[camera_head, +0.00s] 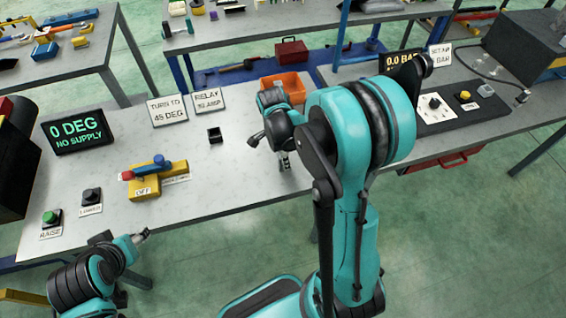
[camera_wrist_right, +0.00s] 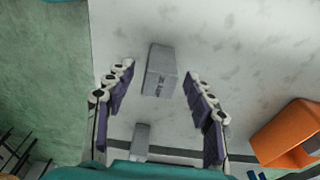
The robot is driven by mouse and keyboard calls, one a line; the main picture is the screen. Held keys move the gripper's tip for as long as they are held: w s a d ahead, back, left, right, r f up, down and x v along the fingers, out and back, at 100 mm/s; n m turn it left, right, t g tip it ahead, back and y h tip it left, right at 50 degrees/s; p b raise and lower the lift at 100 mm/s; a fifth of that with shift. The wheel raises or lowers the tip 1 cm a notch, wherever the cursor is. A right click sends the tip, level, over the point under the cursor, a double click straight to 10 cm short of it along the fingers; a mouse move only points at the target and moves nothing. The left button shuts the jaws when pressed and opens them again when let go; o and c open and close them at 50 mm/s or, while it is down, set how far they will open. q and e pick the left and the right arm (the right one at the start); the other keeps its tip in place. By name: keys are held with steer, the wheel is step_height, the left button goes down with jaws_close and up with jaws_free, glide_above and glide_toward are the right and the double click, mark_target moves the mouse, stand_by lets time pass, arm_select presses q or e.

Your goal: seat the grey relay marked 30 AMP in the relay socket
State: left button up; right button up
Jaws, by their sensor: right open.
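In the right wrist view a grey block-shaped relay (camera_wrist_right: 160,72) lies on the table with small dark print on its side, too blurred to read. My right gripper (camera_wrist_right: 158,84) is open, its purple-padded fingers on either side of this relay and apart from it. A second grey block (camera_wrist_right: 141,138) lies nearer the wrist. In the head view a small black open-topped socket (camera_head: 214,135) stands on the table, left of my right gripper (camera_head: 284,158). My right arm hides part of the table. My left gripper (camera_head: 141,236) is at the front edge, its jaws too small to judge.
An orange bin (camera_head: 283,88) stands behind my right gripper and also shows in the wrist view (camera_wrist_right: 288,134). A relay sign (camera_head: 209,99) stands behind the socket. A yellow valve block (camera_head: 158,181) with a blue knob sits left of it. Bare tabletop lies around the socket.

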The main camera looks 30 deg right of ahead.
steer(key=shift+r, duration=0.1)
jaws_close()
